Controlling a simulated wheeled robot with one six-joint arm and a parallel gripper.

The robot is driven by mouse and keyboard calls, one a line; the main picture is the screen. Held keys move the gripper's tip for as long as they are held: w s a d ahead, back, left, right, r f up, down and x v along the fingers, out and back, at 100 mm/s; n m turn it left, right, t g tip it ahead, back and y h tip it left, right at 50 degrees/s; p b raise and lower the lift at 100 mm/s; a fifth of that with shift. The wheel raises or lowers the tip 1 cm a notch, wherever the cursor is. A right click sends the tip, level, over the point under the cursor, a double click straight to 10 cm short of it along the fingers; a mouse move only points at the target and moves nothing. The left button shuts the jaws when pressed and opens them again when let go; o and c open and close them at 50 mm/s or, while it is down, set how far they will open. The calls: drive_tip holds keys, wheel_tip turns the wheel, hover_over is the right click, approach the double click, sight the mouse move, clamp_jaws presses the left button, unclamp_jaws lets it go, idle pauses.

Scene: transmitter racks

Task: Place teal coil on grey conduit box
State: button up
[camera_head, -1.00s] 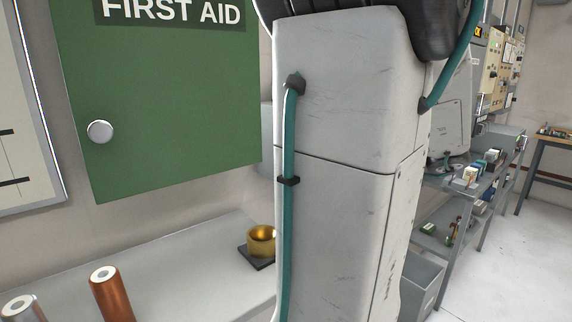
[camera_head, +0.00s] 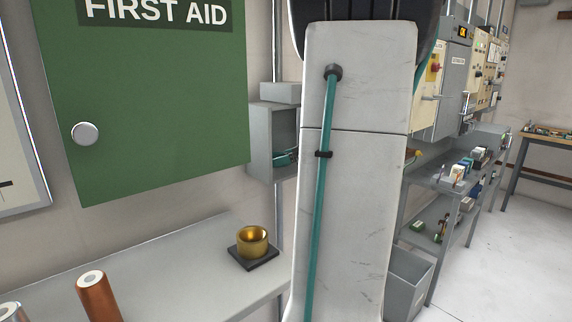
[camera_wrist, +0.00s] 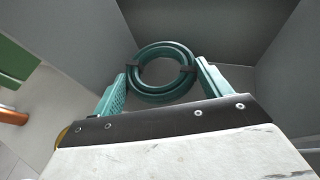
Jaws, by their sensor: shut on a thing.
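My gripper (camera_wrist: 160,84) is shut on the teal coil (camera_wrist: 166,54), a ring with dark bands, held between its two teal fingers in the wrist view. Grey walls of an open box (camera_wrist: 225,30) surround the coil there; I cannot tell whether it touches them. In the head view, an open-fronted grey box (camera_head: 262,140) is on the wall behind my arm, with a bit of teal inside. A smaller closed grey box (camera_head: 281,93) sits on top of it. I cannot tell for sure which is the conduit box.
A green first aid cabinet (camera_head: 150,120) hangs left of the boxes. Below, a grey bench (camera_head: 190,275) carries a brass cup on a dark base (camera_head: 253,246) and a copper cylinder (camera_head: 97,298). Racks and shelves (camera_head: 455,175) stand at the right, with clear floor beside them.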

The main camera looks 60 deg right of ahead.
drive_tip(key=shift+f, duration=1)
drive_tip(key=shift+f, duration=0.2)
drive_tip(key=o, duration=0.8)
drive_tip(key=shift+c, duration=0.2)
drive_tip(key=shift+r, duration=0.25)
drive_tip(key=v, duration=1.2)
